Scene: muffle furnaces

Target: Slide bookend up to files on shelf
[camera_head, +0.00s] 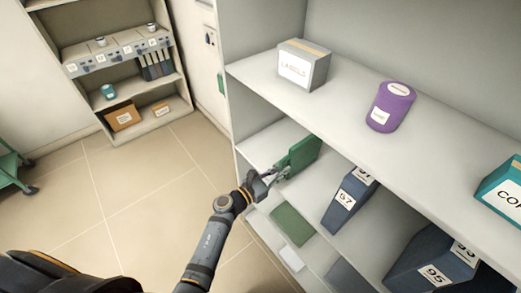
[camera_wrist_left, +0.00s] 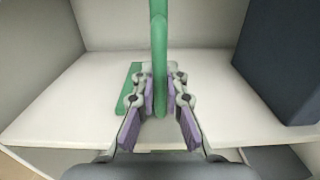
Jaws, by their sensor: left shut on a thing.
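My left gripper (camera_head: 270,182) reaches in from the shelf front and is shut on the front edge of the bookend. In the left wrist view the bookend's upright plate (camera_wrist_left: 159,45) runs between the purple-padded fingers (camera_wrist_left: 161,100). Its flat base lies on the shelf to the left. The dark file (camera_wrist_left: 285,60) stands at the right, apart from the bookend. My right gripper is not seen.
The top board (camera_head: 345,95) overhangs the bookend and carries a labels box (camera_head: 303,67) and a purple jar (camera_head: 390,107). Larger dark files (camera_head: 435,262) stand further right. A green flat item (camera_head: 292,225) lies on a lower shelf.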

